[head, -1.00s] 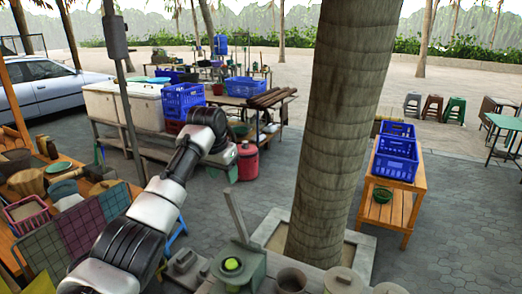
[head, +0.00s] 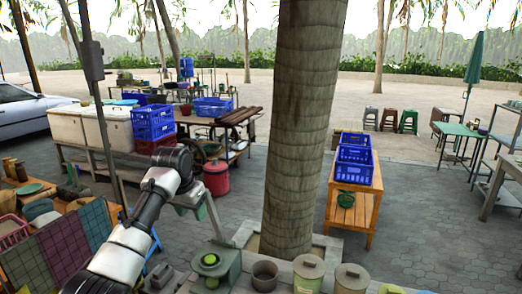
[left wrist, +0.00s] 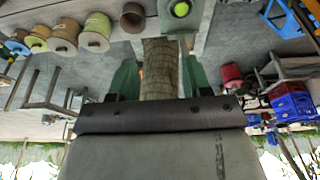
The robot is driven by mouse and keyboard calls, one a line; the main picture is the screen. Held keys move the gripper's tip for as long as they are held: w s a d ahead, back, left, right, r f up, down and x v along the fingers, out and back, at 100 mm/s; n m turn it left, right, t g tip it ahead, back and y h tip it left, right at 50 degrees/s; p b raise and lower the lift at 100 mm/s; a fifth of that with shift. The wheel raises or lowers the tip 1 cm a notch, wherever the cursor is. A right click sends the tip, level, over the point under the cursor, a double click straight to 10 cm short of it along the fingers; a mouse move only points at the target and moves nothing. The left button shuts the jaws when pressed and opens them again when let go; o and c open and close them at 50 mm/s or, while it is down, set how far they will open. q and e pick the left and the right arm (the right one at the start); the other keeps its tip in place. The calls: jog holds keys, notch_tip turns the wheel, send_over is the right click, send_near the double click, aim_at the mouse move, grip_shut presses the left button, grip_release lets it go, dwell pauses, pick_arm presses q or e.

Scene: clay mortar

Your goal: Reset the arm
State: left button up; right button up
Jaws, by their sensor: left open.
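My left arm comes in from the lower left of the head view, black and white. My left gripper (head: 191,209) is raised above the paved ground, with its two green fingers pointing down. In the left wrist view the green fingers (left wrist: 160,78) stand apart, with the tree trunk showing beyond the gap between them. I see nothing held between them. The right gripper does not show in either view.
A thick tree trunk (head: 297,130) stands right of my left gripper. A grey press with a yellow-green ball (head: 210,260) and lidded pots (head: 308,272) are in front. A wooden stand (head: 355,205) holds blue crates (head: 354,165). Paving (head: 430,230) is open at right.

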pick_arm(q)
jog(key=s+d+f, duration=0.1)
jog(key=s+f, duration=0.9)
jog(key=f, duration=0.2)
jog(key=s+d+f, duration=0.1)
jog(key=s+f, duration=0.8)
jog(key=f, duration=0.3)
jog(key=s+a+n+y, duration=0.1)
jog(key=s+a, duration=0.1)
jog(key=s, duration=1.2)
jog(key=s+a+n, duration=0.1)
jog(key=s+a, duration=0.2)
jog(key=s, duration=1)
notch_tip(320, 180, down, 26)
jog(key=b, duration=0.3)
jog(key=s+a+f+g+b, duration=0.1)
jog(key=s+f, duration=0.7)
jog(key=f, duration=0.2)
jog(key=s+a+f+g+b, duration=0.1)
jog(key=s+f, duration=0.7)
jog(key=f, duration=0.3)
jog(key=shift+s+a+f+b, duration=0.15)
jog(key=shift+s+b, duration=0.15)
jog(key=shift+b, duration=0.1)
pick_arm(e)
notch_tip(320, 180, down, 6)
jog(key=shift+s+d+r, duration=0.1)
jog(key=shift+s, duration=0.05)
